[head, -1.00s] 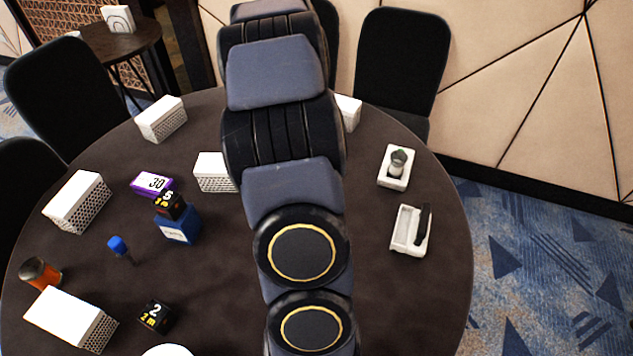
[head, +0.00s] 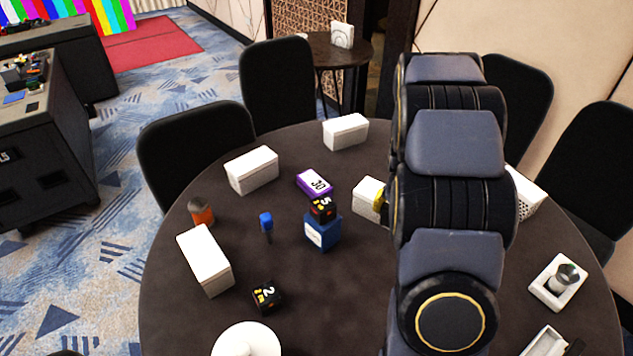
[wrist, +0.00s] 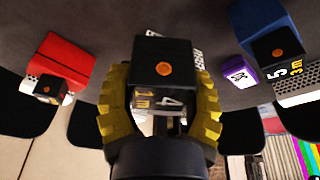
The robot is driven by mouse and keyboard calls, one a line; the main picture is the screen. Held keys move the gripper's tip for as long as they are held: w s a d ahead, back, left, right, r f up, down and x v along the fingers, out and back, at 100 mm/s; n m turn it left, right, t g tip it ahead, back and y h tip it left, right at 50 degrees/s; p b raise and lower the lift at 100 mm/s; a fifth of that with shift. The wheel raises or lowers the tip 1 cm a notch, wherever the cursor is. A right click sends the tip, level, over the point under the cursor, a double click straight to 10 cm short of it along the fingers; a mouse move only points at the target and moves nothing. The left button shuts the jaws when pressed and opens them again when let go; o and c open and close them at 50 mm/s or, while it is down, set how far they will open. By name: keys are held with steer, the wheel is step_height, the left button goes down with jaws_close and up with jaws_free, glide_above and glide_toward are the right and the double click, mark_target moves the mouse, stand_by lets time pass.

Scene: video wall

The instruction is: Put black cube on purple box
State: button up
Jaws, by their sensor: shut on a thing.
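My gripper (wrist: 160,85) has yellow fingers and is shut on a black cube (wrist: 165,62) with an orange dot, seen in the wrist view. In the head view my arm hides most of the gripper; only a yellow bit shows at its left edge. The purple box (head: 314,183), marked 30, lies on the table left of my arm; it also shows right of the gripper in the wrist view (wrist: 241,76). Its top looks bare. Another black cube (head: 322,208), marked 5, sits on a blue box (head: 322,236). A third black cube (head: 266,297), marked 2, lies nearer the front.
White boxes (head: 251,170) stand around the round table (head: 340,305). A blue-topped item (head: 266,223) and an orange-and-dark container (head: 201,212) stand at left. In the wrist view a red box (wrist: 62,66) has a dark cube (wrist: 48,87) at it. Chairs ring the table.

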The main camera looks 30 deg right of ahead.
steer(key=w+a+n, duration=0.2)
steer(key=w, duration=0.2)
steer(key=w+a+r+n+y, duration=0.1)
steer(key=w+a, duration=0.2)
steer(key=w, duration=0.2)
steer(key=w+a+r+n+t, duration=0.1)
steer(key=w+a+n, duration=0.1)
steer(key=w, duration=0.3)
steer(key=shift+w+a+r+n, duration=0.1)
steer(key=shift+w+a+n, duration=0.1)
steer(key=shift+n, duration=0.1)
glide_toward(319, 184)
steer(key=shift+w+d+f+y, duration=0.15)
steer(key=shift+d+f, duration=0.05)
steer(key=shift+f, duration=0.3)
steer(key=shift+w+d+f+y, duration=0.15)
steer(key=shift+w+f, duration=0.05)
steer(key=shift+f, duration=0.3)
steer(key=shift+w+d+f, duration=0.35)
steer(key=shift+w+f, duration=0.3)
steer(key=shift+f, duration=1.6)
steer(key=shift+f, duration=0.1)
steer(key=o, duration=1.1)
